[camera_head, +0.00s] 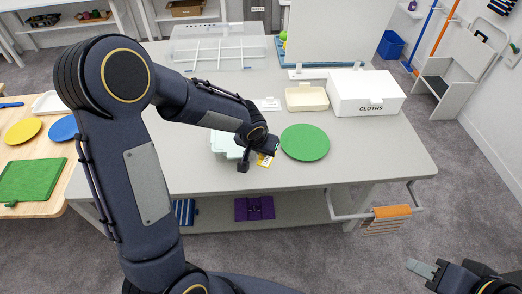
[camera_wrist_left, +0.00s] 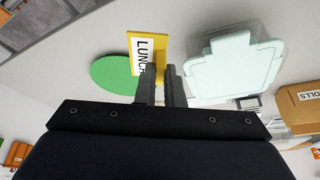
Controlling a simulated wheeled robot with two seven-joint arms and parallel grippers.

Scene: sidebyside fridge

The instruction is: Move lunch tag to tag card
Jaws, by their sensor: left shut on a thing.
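The yellow lunch tag (camera_head: 264,160) with a white label reading LUNCH is at my left gripper (camera_head: 258,154), above the grey table. In the left wrist view, the lunch tag (camera_wrist_left: 134,40) sticks out beyond the tips of my left gripper (camera_wrist_left: 162,72), which is shut on it. A small white card (camera_head: 267,104) lies on the table behind the gripper; I cannot tell whether it is the tag card. My right gripper (camera_head: 424,269) is at the lower right, away from the table; its jaw opening is unclear.
A green round mat (camera_head: 305,142) lies right of the tag. A pale mint container (camera_head: 222,146) is left of it, partly behind my arm. A cream tray (camera_head: 307,98), a white CLOTHS box (camera_head: 365,93) and a clear divided tray (camera_head: 219,54) stand farther back.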

